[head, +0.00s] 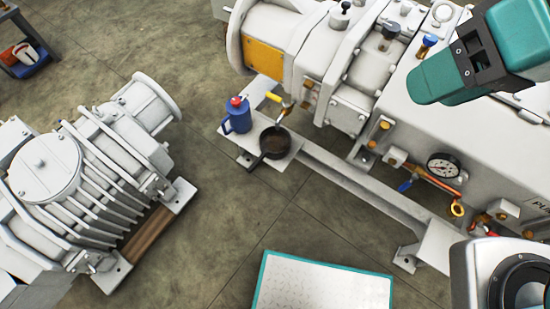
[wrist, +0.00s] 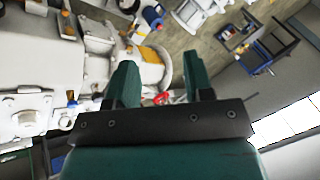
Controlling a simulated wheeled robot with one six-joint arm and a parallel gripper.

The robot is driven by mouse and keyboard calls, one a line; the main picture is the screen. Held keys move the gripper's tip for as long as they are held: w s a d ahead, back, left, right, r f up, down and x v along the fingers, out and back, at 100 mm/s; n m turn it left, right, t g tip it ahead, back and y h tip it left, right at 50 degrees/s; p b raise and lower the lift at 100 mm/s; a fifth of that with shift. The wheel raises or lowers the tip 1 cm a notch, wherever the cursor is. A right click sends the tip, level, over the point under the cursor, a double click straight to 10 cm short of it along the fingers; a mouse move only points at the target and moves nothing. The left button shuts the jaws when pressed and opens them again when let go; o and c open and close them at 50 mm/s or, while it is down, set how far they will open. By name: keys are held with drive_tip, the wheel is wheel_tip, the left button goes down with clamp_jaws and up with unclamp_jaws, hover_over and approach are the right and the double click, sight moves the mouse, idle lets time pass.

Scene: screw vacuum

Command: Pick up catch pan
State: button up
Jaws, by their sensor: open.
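The catch pan (head: 275,143) is a small dark round pan with a short handle pointing to the lower left. It sits upright on a pale ledge (head: 243,158) at the foot of the white pump, under a small tap (head: 286,107). My gripper (head: 430,85) is teal and well to the right of the pan in the head view, apart from it. In the wrist view my gripper (wrist: 162,82) has its two fingers spread, with no pan between them. A dark shape at the top edge there may be the pan, but I cannot tell.
A blue jug with a red top (head: 237,115) stands just left of the pan. The large white pump (head: 290,50) rises behind it, with a gauge (head: 444,167) to the right. A second ribbed machine (head: 90,180) stands left. Open floor lies between.

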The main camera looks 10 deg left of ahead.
drive_tip(key=w+a+f+m+t+y+b, duration=0.1)
drive_tip(key=a+f+m+y+b, duration=0.1)
drive_tip(key=f+b, duration=0.8)
drive_tip(key=w+a+f+m+y+b, duration=0.1)
drive_tip(key=w+a+f+b, duration=0.15)
drive_tip(key=f+b, duration=0.75)
drive_tip(key=a+f+m+t+y+b, duration=0.1)
drive_tip(key=a+f+m+y+b, duration=0.1)
drive_tip(key=f+b, duration=0.9)
drive_tip(key=m+t+y+b, duration=0.35)
drive_tip(key=m+b, duration=0.25)
drive_tip(key=b, duration=1.6)
approach(259, 158)
drive_tip(key=shift+g, duration=0.35)
drive_tip(key=p+x, duration=0.3)
drive_tip(key=x, duration=0.1)
drive_tip(key=shift+s+a, duration=0.1)
drive_tip(key=shift+a, duration=0.2)
drive_tip(key=shift+w+f+p+x, duration=0.1)
drive_tip(key=shift+f+p+x, duration=0.15)
drive_tip(key=shift+x, duration=1.2)
drive_tip(key=shift+w+f+p+x, duration=0.15)
drive_tip(key=shift+p+x, duration=0.1)
drive_tip(key=shift+x, duration=1.15)
drive_tip(key=shift+d+r, duration=0.1)
drive_tip(key=shift+d, duration=0.05)
clamp_jaws()
